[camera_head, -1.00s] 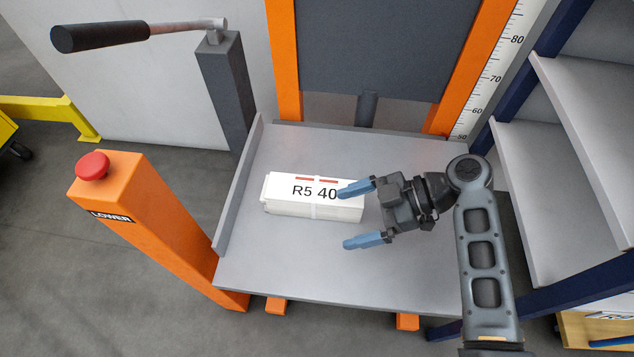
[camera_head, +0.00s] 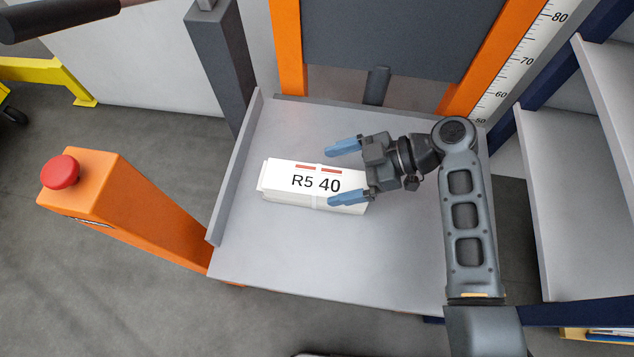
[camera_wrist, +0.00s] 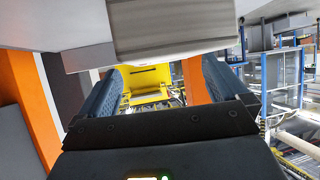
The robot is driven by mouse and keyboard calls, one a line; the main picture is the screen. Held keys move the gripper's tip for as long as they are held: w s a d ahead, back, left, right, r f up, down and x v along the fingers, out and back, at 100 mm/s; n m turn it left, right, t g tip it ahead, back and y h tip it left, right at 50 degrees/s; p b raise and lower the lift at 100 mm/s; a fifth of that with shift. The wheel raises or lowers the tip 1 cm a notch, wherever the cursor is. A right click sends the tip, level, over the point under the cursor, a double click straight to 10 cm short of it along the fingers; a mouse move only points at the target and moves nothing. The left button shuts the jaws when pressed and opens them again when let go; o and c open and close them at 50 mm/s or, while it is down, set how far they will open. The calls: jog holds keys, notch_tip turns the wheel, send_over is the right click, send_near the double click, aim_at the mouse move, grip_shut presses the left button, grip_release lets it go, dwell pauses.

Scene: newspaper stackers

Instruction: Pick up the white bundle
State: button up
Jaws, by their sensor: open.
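The white bundle (camera_head: 300,180) is a flat block marked "R5 40" with red marks and a pale strap. It lies on the grey platform (camera_head: 270,250). My gripper (camera_head: 331,176) is open and empty, with blue fingers pointing left over the bundle's right end. The near finger overlaps the bundle's right front in the picture; the far finger is beyond its back edge. In the wrist view, a pale layered block, apparently the bundle (camera_wrist: 175,30), fills the top middle, off the finger line. The gripper (camera_wrist: 158,82) there has nothing between its fingers.
The platform has a raised left lip (camera_head: 232,170). An orange post with a red button (camera_head: 60,171) stands left. The orange lift frame (camera_head: 288,50) is behind, and grey shelves (camera_head: 575,190) stand right. The platform's front is clear.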

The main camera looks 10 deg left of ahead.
aim_at(320, 179)
jog(key=shift+x, duration=1.8)
grip_shut()
jog(key=shift+r, duration=0.1)
notch_tip(320, 179, up, 4)
jog(key=shift+r+p, duration=0.1)
jog(key=shift+p, duration=0.3)
jog(key=s+d+r+p, duration=0.2)
jog(key=s+d+r, duration=0.4)
jog(key=d, duration=0.3)
jog(key=shift+s+d+r, duration=0.3)
jog(key=shift+d+r, duration=0.05)
jog(key=shift+r, duration=0.05)
